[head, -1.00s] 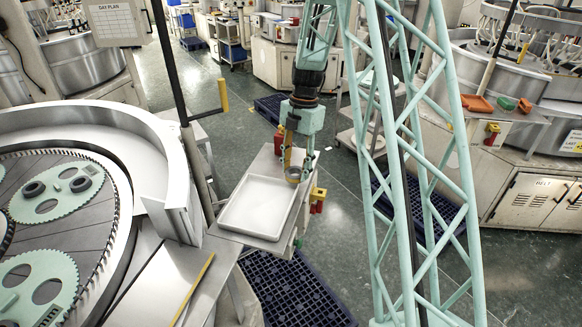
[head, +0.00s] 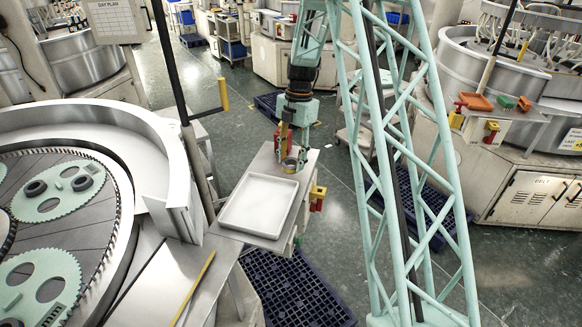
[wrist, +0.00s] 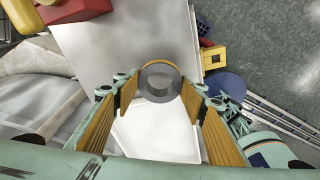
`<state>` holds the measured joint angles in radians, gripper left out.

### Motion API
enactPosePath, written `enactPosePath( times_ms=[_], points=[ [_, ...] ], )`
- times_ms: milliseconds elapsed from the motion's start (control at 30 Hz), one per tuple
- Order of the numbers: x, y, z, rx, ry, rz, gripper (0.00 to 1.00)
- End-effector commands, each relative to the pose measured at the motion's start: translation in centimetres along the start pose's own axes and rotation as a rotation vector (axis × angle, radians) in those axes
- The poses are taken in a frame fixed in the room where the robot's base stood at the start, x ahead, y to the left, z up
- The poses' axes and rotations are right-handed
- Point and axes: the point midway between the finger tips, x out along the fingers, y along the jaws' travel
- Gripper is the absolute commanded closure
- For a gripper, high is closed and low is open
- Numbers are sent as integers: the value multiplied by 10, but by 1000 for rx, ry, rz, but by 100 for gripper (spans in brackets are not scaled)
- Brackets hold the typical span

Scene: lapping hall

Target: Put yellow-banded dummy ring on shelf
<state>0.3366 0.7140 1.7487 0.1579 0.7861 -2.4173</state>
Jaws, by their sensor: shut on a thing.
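The ring (head: 289,166) is a small grey metal ring with a yellowish band along part of its edge. The ring is over the bare far end of a grey metal shelf plate (head: 263,170), behind a white tray. I cannot tell whether it touches the plate.
The empty white tray (head: 258,203) lies on the plate's near part. Red and yellow fittings (head: 318,197) hang at the plate's right edge. A round machine with toothed discs (head: 60,190) stands left. Another side shelf (head: 507,116) at right bears orange and green pieces.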

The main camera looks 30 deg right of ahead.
Motion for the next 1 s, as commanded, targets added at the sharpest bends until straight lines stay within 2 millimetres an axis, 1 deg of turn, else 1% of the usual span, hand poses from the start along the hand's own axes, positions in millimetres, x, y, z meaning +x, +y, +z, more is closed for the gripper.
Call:
enactPosePath(
  times_ms=[100, 333, 500, 1000],
  points=[
    [-1, 7, 4, 0, 0, 0, 79],
    [22, 5, 6, 0, 1, -1, 79],
    [32, 5, 8, 0, 0, 0, 79],
    [37, 5, 9, 0, -1, 1, 79]
  ],
)
